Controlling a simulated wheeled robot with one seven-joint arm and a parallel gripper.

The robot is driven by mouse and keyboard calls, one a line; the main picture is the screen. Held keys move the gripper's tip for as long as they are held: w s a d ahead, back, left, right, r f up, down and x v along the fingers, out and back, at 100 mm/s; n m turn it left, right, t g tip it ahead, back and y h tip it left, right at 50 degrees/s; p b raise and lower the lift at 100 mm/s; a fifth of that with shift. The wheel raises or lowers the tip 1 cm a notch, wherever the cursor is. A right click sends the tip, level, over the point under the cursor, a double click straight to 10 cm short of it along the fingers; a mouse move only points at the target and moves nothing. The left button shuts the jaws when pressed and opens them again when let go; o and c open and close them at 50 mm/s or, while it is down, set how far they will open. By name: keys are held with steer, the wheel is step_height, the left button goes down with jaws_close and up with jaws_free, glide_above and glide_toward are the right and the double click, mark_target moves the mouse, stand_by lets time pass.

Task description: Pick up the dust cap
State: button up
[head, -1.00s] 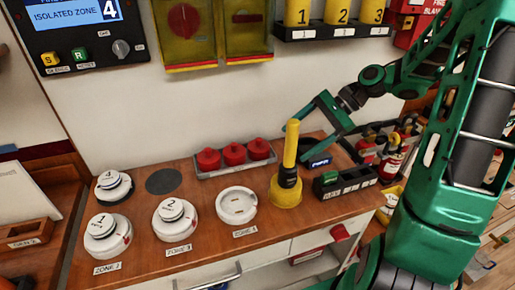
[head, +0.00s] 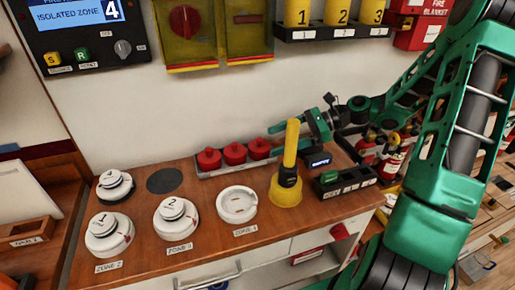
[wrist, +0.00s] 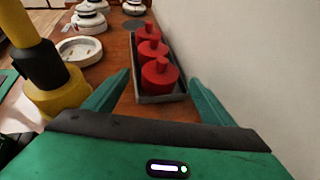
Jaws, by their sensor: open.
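Three red dust caps (head: 234,153) with knobs stand in a row in a grey tray (head: 203,175) at the back of the wooden counter. In the wrist view the nearest red cap (wrist: 159,77) lies between and just beyond my open fingers, with the other two behind it. My gripper (wrist: 158,82) is empty, its fingers spread to either side of the tray's near end. In the head view my gripper (head: 283,135) is at the right end of the tray, partly hidden by the yellow tool. I cannot tell whether a finger touches the tray.
A yellow tool (head: 288,178) with a tall handle stands close by my gripper, left of it in the wrist view. White detectors (head: 175,219) and a white base (head: 236,205) stand on the counter (head: 145,232). The wall is close on the tray's far side.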

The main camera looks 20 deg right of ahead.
mark_target(263, 144)
steer(key=x, duration=0.5)
steer(key=shift+w+f, duration=0.1)
steer(key=shift+f, duration=0.05)
steer(key=c, duration=1.1)
